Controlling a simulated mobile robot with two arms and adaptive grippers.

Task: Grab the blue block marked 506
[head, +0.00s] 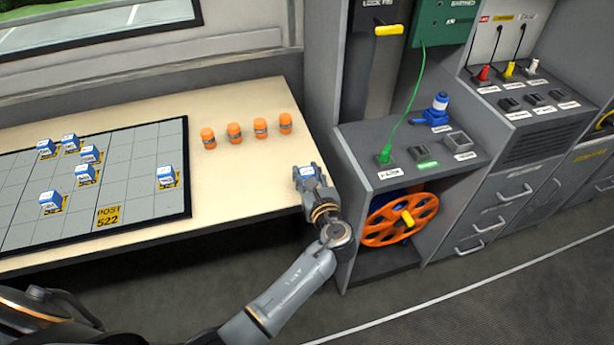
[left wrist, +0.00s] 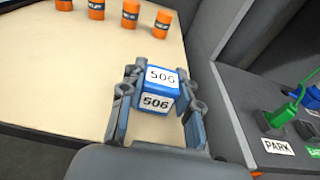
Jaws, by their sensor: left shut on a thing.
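The blue block marked 506 (left wrist: 157,91) has white labels on its top and front faces. In the left wrist view it sits between the two fingers of my left gripper (left wrist: 155,110), which is shut on it. In the head view the block (head: 306,172) shows at the tip of my left gripper (head: 310,182), at the right end of the table. I cannot tell whether the block touches the tabletop. My right gripper is not in view.
A gridded board (head: 135,205) with several blue blocks lies on the table (head: 235,165). Several orange canisters (head: 233,131) stand in a row behind the gripper. A grey cabinet (head: 352,215) with an orange reel (head: 400,218) stands close on the right.

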